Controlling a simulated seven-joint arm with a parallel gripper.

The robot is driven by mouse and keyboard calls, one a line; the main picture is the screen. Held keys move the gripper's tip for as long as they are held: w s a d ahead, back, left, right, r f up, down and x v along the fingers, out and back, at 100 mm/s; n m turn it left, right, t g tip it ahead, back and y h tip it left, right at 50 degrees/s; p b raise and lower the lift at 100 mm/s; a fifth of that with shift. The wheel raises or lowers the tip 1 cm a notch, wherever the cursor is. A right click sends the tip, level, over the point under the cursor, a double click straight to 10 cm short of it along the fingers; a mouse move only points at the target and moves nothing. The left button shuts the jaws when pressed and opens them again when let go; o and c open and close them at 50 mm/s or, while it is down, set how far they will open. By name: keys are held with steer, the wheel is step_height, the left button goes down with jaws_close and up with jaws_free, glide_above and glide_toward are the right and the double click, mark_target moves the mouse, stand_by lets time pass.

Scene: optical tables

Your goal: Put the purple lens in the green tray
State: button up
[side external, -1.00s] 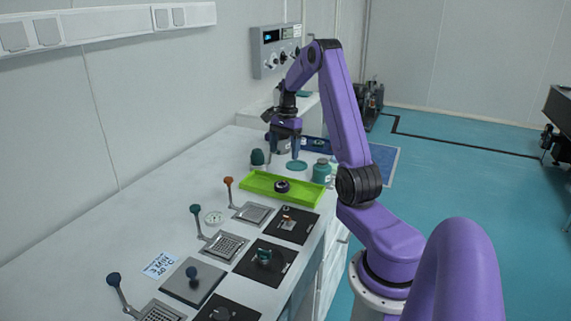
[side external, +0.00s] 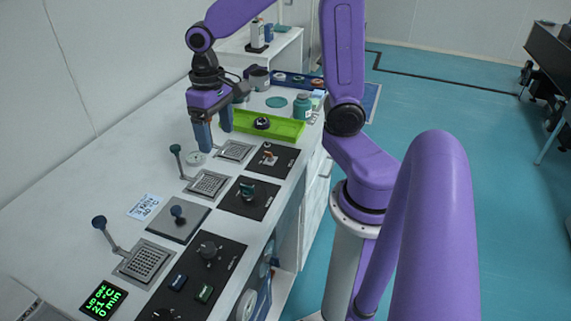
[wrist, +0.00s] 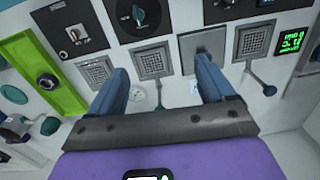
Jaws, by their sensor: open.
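The green tray (side external: 289,129) lies on the bench; it also shows at the left of the wrist view (wrist: 68,96). A dark round piece with a purplish-white middle, which looks like the purple lens (side external: 262,123), sits inside the tray, apart from my gripper. It shows in the wrist view (wrist: 47,82) too. My gripper (side external: 215,138) is open and empty, fingers pointing down over the bench, to the left of the tray in the side view. In the wrist view the open fingers (wrist: 162,72) have nothing between them.
Grated plates with levers (side external: 209,184) and black panels with knobs (side external: 249,197) line the bench on the near side. A teal bottle (side external: 302,106) and a blue rack of round pieces (side external: 292,78) stand beyond the tray. The bench's left part is mostly clear.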

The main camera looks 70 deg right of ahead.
steer(key=s+a+n, duration=0.2)
steer(key=s+n, duration=0.4)
steer(key=s, duration=0.3)
steer(key=s+a+n, duration=0.3)
steer(key=s+n, duration=0.4)
steer(key=s, duration=0.2)
steer(key=shift+f, duration=0.35)
